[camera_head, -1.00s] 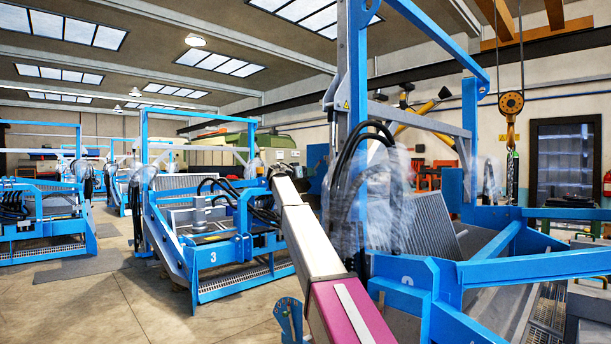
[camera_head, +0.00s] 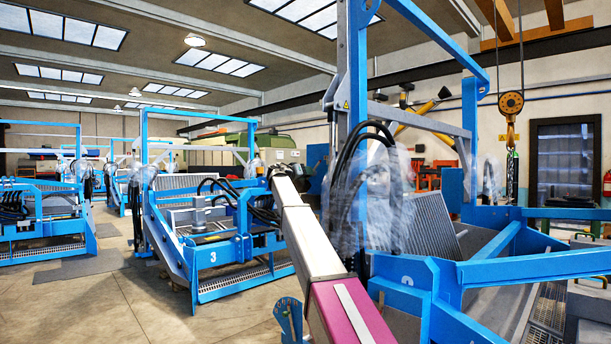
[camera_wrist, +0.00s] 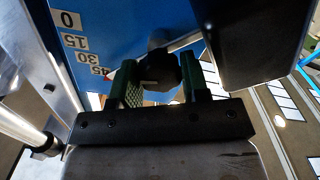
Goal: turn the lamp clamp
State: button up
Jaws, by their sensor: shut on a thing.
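In the wrist view, my gripper (camera_wrist: 160,88) has its two green-padded fingers on either side of a black knob (camera_wrist: 160,68), which I take to be the lamp clamp. The fingers are shut on it. The knob sits in front of a blue plate (camera_wrist: 130,25) with white labels reading 0, 15, 30 and 45. A small red-and-white pointer mark (camera_wrist: 108,73) shows by the 45 label, partly behind the left finger. In the head view my gripper and the knob cannot be made out.
A dark box-like part (camera_wrist: 255,40) hangs close to the right of the knob. A grey metal bar (camera_wrist: 50,70) runs along the left. In the head view, blue machine frames (camera_head: 215,250) stand on both sides, with bare floor (camera_head: 110,300) at the lower left.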

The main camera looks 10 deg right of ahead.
jog(key=n, duration=0.4)
jog(key=shift+n, duration=0.3)
jog(key=n, duration=0.5)
jog(key=shift+f, duration=0.1)
jog(key=n, duration=0.9)
jog(key=shift+f+n, duration=0.1)
jog(key=shift+n, duration=0.3)
jog(key=o, duration=0.7)
jog(key=shift+c, duration=0.2)
jog(key=shift+a, duration=0.15)
jog(key=v, duration=1)
jog(key=shift+s+a, duration=0.2)
